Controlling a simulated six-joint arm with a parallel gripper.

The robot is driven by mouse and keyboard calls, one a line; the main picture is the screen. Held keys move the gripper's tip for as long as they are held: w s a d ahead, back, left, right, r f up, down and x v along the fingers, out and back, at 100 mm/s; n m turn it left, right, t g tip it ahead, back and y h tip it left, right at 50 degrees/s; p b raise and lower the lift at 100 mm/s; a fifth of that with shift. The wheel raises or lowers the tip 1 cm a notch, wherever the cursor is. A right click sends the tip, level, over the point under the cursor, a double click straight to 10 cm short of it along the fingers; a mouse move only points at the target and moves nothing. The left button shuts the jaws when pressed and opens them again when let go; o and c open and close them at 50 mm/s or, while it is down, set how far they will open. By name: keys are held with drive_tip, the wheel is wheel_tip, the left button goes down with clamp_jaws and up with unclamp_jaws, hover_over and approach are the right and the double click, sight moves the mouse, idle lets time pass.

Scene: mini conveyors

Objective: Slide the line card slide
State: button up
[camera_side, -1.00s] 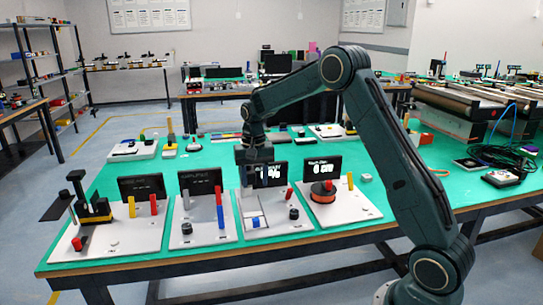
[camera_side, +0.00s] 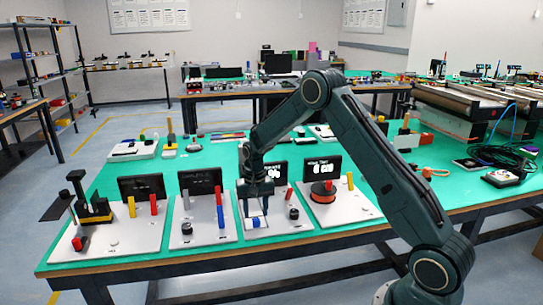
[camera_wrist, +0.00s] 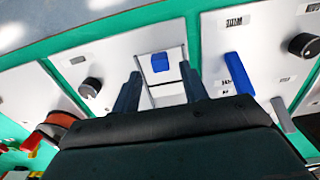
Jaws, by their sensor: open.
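The slide is a small blue block (camera_wrist: 160,62) in a pale rectangular track (camera_wrist: 166,92) on a light grey panel. In the side view the blue block (camera_side: 256,223) is at the near end of the track, on the third panel from the left. My gripper (camera_side: 256,208) is low over this panel, pointing down. In the wrist view my gripper (camera_wrist: 160,71) is open, with one finger on each side of the block and a gap to both. I cannot tell how far the tips are above the panel.
A black knob (camera_side: 293,213) is right of the track, and a black display (camera_side: 275,172) stands behind, partly hidden by my gripper. The left panel carries upright blue (camera_side: 220,212) and red posts. The right panel has an orange-red disc (camera_side: 323,196) and a yellow post (camera_side: 350,181).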

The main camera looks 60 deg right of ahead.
drive_tip(key=shift+f, duration=1.3)
clamp_jaws()
